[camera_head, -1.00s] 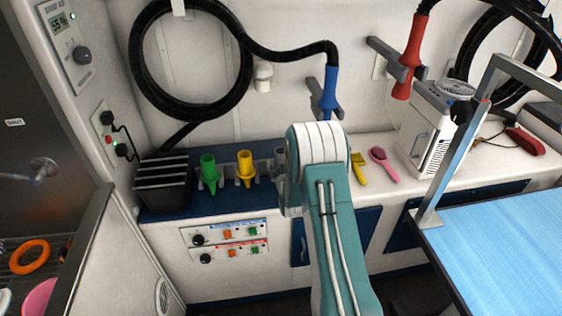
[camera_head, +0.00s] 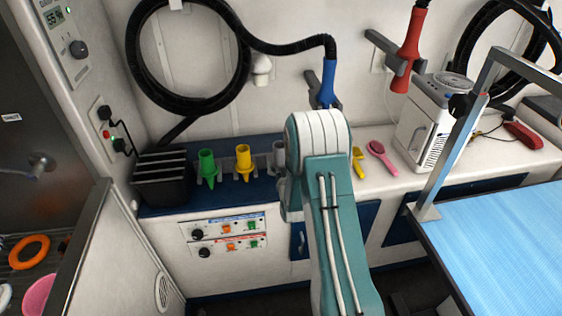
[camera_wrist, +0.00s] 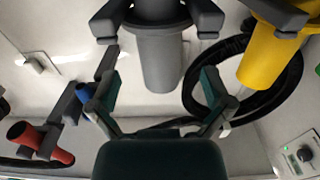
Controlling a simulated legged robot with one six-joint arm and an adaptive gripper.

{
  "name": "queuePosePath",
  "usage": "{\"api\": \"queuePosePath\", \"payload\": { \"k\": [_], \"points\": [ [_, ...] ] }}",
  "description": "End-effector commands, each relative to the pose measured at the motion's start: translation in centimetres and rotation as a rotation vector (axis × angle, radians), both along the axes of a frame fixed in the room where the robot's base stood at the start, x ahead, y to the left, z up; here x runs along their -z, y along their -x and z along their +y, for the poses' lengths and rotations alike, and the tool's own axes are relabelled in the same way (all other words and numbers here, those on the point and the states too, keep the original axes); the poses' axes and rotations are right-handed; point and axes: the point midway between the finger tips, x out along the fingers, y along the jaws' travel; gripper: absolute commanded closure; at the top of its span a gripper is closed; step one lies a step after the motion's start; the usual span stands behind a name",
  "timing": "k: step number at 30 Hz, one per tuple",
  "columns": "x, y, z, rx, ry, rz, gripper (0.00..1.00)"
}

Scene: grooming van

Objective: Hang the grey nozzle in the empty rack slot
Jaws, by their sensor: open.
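The grey nozzle (camera_wrist: 160,58) stands between the two dark prongs of a rack slot (camera_wrist: 207,20) in the wrist view, which looks upside down. In the head view a grey piece of it (camera_head: 278,152) shows beside my arm, in line with the yellow nozzle (camera_head: 243,160) and the green nozzle (camera_head: 207,166). My gripper (camera_wrist: 160,96) is open, its fingers spread to either side of the grey nozzle's near end, with visible gaps. In the head view my gripper is hidden behind my arm. The yellow nozzle also shows in its slot in the wrist view (camera_wrist: 262,52).
A black slotted bin (camera_head: 163,178) stands left of the rack. A yellow brush (camera_head: 358,162) and a pink brush (camera_head: 382,158) lie on the counter to the right. Blue (camera_head: 328,85) and red (camera_head: 408,50) dryer handles hang above. A blue table (camera_head: 500,240) fills the lower right.

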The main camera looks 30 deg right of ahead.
Motion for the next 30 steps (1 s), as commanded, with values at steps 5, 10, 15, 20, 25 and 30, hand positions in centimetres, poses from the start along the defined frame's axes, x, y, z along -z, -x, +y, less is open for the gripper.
{"api": "queuePosePath", "payload": {
  "k": [5, 10, 15, 20, 25, 30],
  "points": [
    [0.0, 0.7, 0.2, 0.0, 0.0, 0.0, 0.0],
    [0.0, 1.5, 0.4, 0.0, 0.0, 0.001, 0.0],
    [0.0, 2.2, 0.6, 0.0, 0.0, 0.0, 0.0],
    [0.0, 2.8, 0.8, 0.0, 0.0, 0.001, 0.0],
    [0.0, 3.5, 1.0, 0.0, 0.0, 0.0, 0.0],
    [0.0, 4.2, 1.2, 0.0, 0.0, 0.001, 0.0]
  ]
}}
